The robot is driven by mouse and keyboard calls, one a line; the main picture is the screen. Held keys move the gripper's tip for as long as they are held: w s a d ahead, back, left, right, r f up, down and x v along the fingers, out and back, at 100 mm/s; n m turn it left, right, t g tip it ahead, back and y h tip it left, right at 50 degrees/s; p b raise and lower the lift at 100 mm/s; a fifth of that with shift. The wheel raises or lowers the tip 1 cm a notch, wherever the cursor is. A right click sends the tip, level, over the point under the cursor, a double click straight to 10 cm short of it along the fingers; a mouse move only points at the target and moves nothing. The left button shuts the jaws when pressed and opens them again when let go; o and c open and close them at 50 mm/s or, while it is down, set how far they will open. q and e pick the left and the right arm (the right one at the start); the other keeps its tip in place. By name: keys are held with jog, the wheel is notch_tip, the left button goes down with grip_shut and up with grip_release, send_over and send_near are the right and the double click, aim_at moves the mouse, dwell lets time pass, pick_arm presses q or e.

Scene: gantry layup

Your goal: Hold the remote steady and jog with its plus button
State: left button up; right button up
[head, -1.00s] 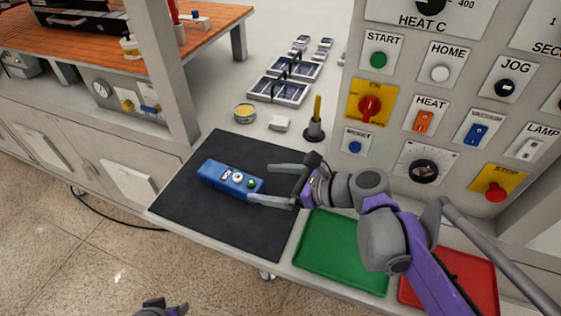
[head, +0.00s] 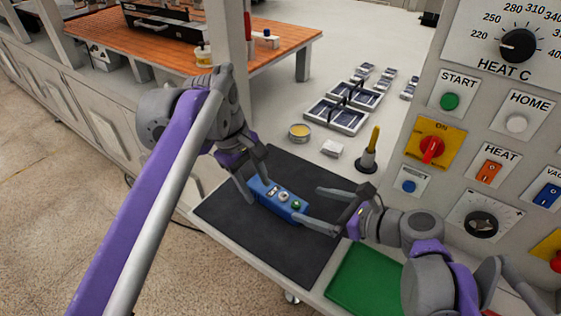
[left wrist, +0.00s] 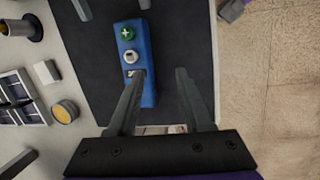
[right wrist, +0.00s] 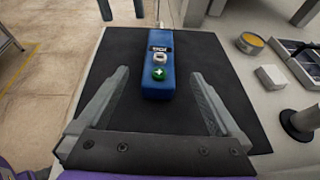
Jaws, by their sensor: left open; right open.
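The blue remote (head: 275,199) lies on the black mat (head: 270,240). Its green plus button (right wrist: 159,73) is at the end nearer my right gripper, with a white button and a small label further along. My left gripper (head: 254,176) is open at the remote's other end. In the left wrist view (left wrist: 160,74) one finger overlaps the label end and the other is over the mat; contact cannot be told. My right gripper (head: 310,203) is open, its fingers spread to either side of the plus-button end in the right wrist view (right wrist: 157,76).
A control panel (head: 470,130) stands at the right. A green tray (head: 365,280) is beside the mat. A yellow-handled tool in a stand (head: 369,155), a white block (head: 332,148), a yellow tin (head: 299,132) and solar-panel-like trays (head: 337,115) lie behind the mat.

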aim_at(285, 196)
jog(key=shift+w+a+f, duration=0.1)
jog(key=shift+a, duration=0.05)
pick_arm(q)
jog(key=w+d+r+n+g, duration=0.1)
jog(key=w+d+r+n, duration=0.1)
jog(key=d, duration=0.3)
jog(key=shift+w+d+r+n+g+h, duration=0.25)
jog(key=shift+w+r+n+g, duration=0.2)
jog(key=shift+r, duration=0.35)
pick_arm(e)
jog(key=x, duration=1)
jog(key=shift+w+a+f, duration=0.1)
jog(key=shift+a+f, duration=0.05)
pick_arm(q)
jog(key=shift+s, duration=0.1)
pick_arm(e)
jog(key=shift+c, duration=0.3)
pick_arm(q)
jog(key=shift+c, duration=0.2)
pick_arm(e)
grip_shut()
pick_arm(q)
grip_shut()
